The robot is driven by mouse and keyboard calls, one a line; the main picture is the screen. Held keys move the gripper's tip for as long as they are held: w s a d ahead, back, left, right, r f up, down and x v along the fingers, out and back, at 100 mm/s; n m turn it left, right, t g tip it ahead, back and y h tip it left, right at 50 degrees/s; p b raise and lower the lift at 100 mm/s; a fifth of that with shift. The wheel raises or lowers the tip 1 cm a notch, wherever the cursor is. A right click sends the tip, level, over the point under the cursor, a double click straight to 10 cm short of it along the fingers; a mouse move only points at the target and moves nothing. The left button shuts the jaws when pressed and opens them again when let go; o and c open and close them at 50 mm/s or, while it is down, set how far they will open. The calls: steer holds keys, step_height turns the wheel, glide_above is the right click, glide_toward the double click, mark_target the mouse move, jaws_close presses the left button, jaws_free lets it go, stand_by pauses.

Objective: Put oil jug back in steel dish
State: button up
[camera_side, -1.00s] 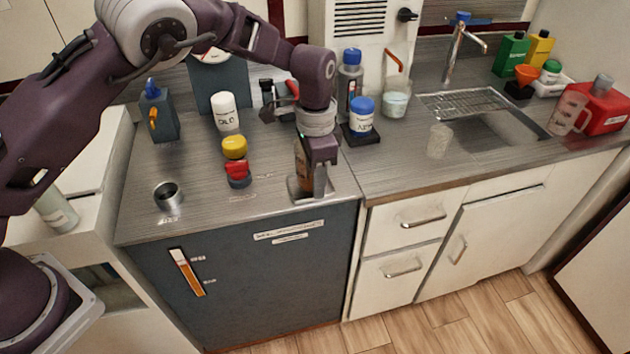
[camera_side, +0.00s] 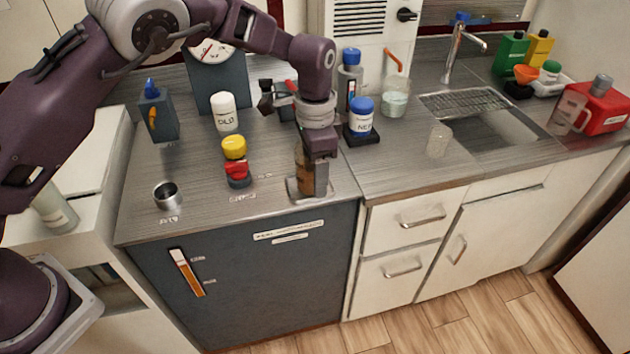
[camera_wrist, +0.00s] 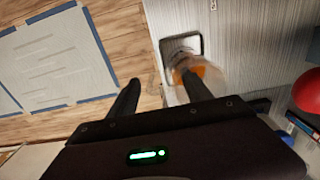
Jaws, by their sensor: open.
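The oil jug (camera_side: 303,172) is a clear vessel with amber contents, near the front edge of the dark cabinet's steel top. It also shows in the wrist view (camera_wrist: 212,76), beside one finger. The steel dish (camera_side: 292,188) is a small, shallow square tray at its foot; in the wrist view the dish (camera_wrist: 172,48) is partly covered by the jug. I cannot tell whether the jug's base sits fully inside the dish. My gripper (camera_side: 320,192) points down right beside the jug and hides part of it. In the wrist view its fingers (camera_wrist: 162,82) are spread apart.
A yellow-and-red stack (camera_side: 236,162), a steel cup (camera_side: 167,194) and a white OLD bottle (camera_side: 224,112) stand to the left. A blue-capped NEW jar (camera_side: 361,116) stands behind right. The sink (camera_side: 500,128) lies farther right. The counter's front edge is close.

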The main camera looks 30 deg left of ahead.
step_height(320, 180, up, 9)
steer(key=shift+r, duration=0.15)
steer(key=s+a+r+n+t+h, duration=0.1)
steer(key=s+a+r+n, duration=0.2)
steer(key=s+a+r, duration=0.3)
steer(key=s+a+r+n+t+h, duration=0.15)
steer(key=s+a+r, duration=0.25)
steer(key=s+r, duration=0.45)
steer(key=s+a+f+n+t+y, duration=0.1)
steer(key=s+a+n, duration=0.1)
steer(key=s, duration=0.6)
steer(key=s+a+f+n+t+y, duration=0.1)
steer(key=s+a+f+n+t, duration=0.1)
steer(key=s, duration=0.7)
steer(key=shift+s+a, duration=0.2)
steer(key=shift+a, duration=0.25)
